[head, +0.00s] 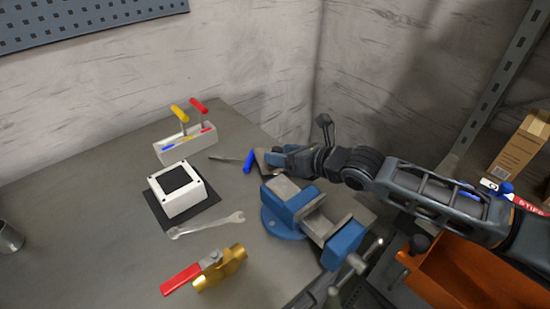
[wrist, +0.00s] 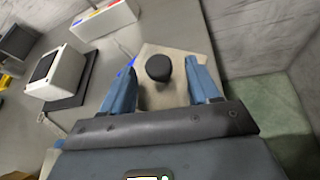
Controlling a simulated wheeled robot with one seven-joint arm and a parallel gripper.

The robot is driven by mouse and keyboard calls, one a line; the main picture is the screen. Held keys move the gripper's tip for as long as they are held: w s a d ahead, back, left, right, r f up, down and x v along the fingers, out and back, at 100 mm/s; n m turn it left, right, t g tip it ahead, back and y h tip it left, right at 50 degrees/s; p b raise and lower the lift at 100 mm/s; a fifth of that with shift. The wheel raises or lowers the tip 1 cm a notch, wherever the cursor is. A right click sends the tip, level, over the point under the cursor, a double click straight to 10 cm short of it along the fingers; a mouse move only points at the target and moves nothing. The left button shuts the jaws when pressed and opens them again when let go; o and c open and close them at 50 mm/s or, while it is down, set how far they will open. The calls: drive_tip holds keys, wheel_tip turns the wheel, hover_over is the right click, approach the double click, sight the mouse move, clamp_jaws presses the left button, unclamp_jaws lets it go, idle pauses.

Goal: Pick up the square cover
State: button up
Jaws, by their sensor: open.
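The square cover, a flat beige plate (wrist: 180,99) with a round black knob (wrist: 158,68), lies at the right end of the bench in the wrist view. In the head view only a brownish edge of it (head: 261,159) shows beside my gripper (head: 276,157); the rest is hidden. In the wrist view my gripper (wrist: 161,72) is open, with one blue finger on each side of the knob. The fingers look apart from the knob. I cannot tell how high they are above the plate.
A blue vise (head: 290,208) stands close in front of my gripper. A blue-handled screwdriver (head: 249,161) lies just left. Walls stand behind.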

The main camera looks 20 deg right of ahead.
clamp_jaws()
idle(0.5)
